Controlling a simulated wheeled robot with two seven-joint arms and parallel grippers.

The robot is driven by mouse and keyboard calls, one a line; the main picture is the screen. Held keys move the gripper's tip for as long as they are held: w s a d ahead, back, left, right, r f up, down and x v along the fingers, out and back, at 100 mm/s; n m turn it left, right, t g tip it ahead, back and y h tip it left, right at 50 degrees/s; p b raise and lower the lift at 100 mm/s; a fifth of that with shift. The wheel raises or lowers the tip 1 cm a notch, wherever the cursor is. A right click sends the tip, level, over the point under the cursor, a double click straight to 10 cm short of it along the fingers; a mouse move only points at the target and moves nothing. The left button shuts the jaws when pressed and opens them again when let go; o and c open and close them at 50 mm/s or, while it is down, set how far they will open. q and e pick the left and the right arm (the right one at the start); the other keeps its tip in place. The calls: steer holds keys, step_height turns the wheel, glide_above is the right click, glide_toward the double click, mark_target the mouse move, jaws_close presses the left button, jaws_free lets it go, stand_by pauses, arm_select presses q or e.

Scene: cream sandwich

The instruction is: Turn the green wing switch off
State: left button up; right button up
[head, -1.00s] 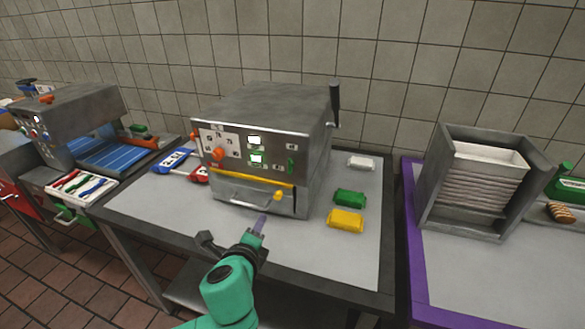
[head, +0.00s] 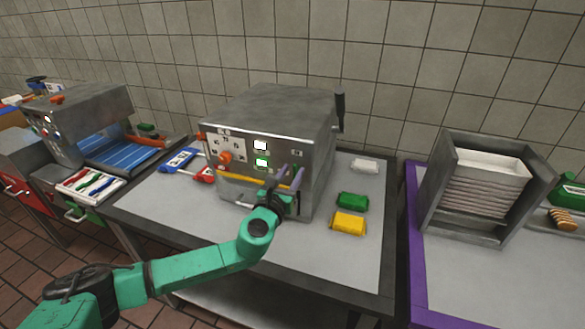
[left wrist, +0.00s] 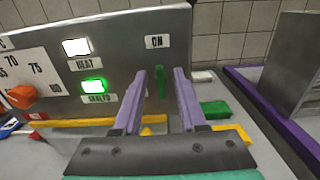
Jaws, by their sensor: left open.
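The green wing switch (left wrist: 161,83) stands upright on the front panel of the grey machine (head: 272,112), under a label marked ON, in the left wrist view. In the head view my gripper hides it. My left gripper (head: 291,170) is at the right side of the panel with its purple fingers pointing at it. It is open. In the left wrist view the left gripper (left wrist: 170,72) has one finger on each side of the switch, which looks closer to the left finger. I cannot tell whether either finger touches it. My right gripper is not in view.
An orange knob (left wrist: 22,96), a lit white HEAT window (left wrist: 76,47) and a lit green window (left wrist: 93,87) are on the panel. A yellow handle bar (head: 240,179) runs below. Green (head: 352,200) and yellow (head: 349,224) packs lie on the table to the right.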

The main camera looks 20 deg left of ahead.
arm_select(q)
steer(key=shift+w, duration=0.5)
steer(key=shift+c, duration=0.3)
jaws_close()
